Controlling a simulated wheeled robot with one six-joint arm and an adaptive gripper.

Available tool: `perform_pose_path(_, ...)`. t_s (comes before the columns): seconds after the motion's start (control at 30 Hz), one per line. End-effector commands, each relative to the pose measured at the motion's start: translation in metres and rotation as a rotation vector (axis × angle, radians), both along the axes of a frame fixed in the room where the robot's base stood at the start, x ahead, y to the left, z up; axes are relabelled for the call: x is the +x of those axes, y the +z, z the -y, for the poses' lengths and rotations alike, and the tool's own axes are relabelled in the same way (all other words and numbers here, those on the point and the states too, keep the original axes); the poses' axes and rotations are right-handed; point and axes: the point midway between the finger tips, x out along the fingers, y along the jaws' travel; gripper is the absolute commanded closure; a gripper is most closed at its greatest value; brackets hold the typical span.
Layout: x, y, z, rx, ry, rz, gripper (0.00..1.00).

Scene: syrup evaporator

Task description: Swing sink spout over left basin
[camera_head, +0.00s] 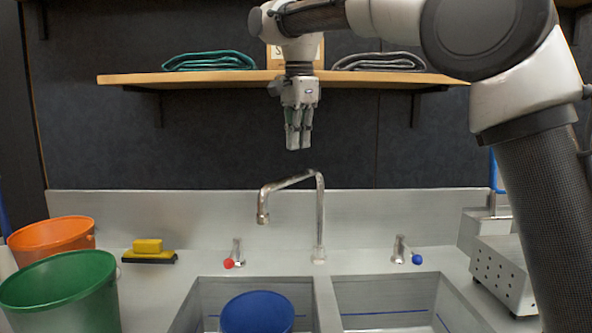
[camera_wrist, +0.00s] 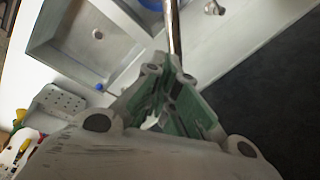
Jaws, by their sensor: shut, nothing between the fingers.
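The chrome sink spout (camera_head: 290,183) rises from a post behind the divider between the basins, and its arm points left, with the outlet end tipped down on the left basin's side. In the wrist view the chrome pipe (camera_wrist: 173,28) runs from the top edge down to my fingertips. The left basin (camera_head: 196,300) holds a blue bucket (camera_head: 258,314). The right basin (camera_head: 385,292) looks empty and shows in the wrist view (camera_wrist: 70,40). My gripper (camera_head: 298,146) is shut and empty, pointing down above the spout; its fingers also show in the wrist view (camera_wrist: 166,72). Contact with the pipe cannot be told.
A red-knobbed tap (camera_head: 234,258) and a blue-knobbed tap (camera_head: 408,254) flank the spout. A wooden shelf (camera_head: 220,78) with folded cloths is behind my gripper. Green (camera_head: 60,290) and orange (camera_head: 50,236) buckets stand left, a yellow sponge (camera_head: 147,246) nearby, a perforated steel box (camera_head: 505,270) right.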

Motion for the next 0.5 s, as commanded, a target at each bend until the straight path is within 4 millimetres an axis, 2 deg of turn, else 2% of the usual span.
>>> perform_pose_path(0.03, -0.009, 0.000, 0.025, 0.120, -0.141, -0.001, 1.00)
perform_pose_path(0.2, -0.039, -0.008, 0.071, 0.511, -0.630, -0.040, 1.00)
perform_pose_path(0.33, -0.054, -0.013, 0.091, 0.704, -0.887, -0.073, 1.00)
perform_pose_path(0.5, -0.059, -0.018, 0.097, 0.797, -1.012, -0.094, 1.00)
